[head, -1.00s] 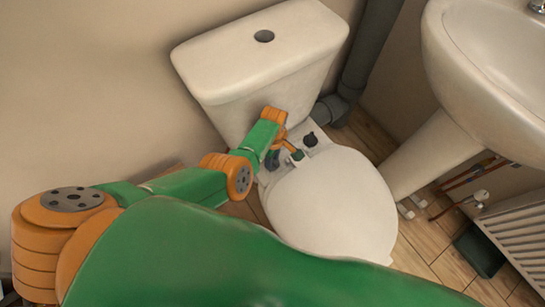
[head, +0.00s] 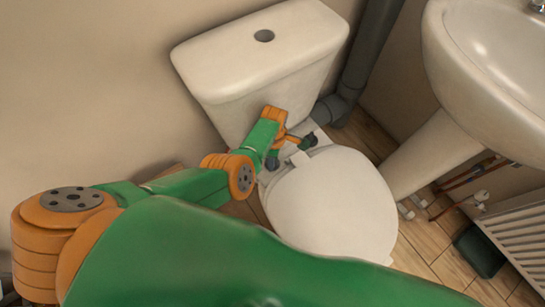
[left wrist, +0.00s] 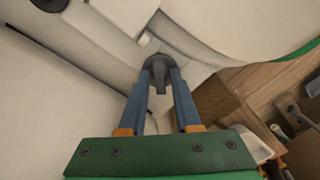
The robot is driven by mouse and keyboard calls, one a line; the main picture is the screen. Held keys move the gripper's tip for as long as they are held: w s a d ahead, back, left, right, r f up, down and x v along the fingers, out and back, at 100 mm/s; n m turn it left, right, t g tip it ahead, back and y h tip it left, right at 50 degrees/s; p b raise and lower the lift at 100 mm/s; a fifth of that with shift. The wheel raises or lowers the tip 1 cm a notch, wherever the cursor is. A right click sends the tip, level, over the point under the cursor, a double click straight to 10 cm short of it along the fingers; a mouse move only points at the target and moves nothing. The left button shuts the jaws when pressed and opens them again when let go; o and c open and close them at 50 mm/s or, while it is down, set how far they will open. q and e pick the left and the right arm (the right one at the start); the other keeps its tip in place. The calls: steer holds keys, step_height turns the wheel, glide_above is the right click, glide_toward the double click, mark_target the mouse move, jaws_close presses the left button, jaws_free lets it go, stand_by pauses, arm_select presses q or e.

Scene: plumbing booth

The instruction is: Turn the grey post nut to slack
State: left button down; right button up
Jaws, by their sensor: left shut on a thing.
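The grey post nut (left wrist: 158,66) is a small dark grey knob at the back of the toilet, in the middle of the left wrist view. My left gripper (left wrist: 158,76) is shut on it, with one blue finger on each side. In the head view my left gripper (head: 287,149) is at the back of the toilet seat, below the cistern, and it hides the held nut. A second dark knob (left wrist: 47,4) is at the top left edge of the left wrist view. My right gripper is not in view.
The white cistern (head: 262,62) stands right behind my gripper, and the closed toilet lid (head: 335,205) lies in front of it. A grey waste pipe (head: 368,55), the basin (head: 495,70) and a radiator (head: 520,230) are to the right. Wooden floor lies between.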

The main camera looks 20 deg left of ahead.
stand_by(1.0)
arm_select(q)
steer(key=c, duration=0.6)
jaws_free()
step_height(320, 180, up, 7)
steer(key=p, duration=0.5)
steer(key=shift+d+r, duration=0.1)
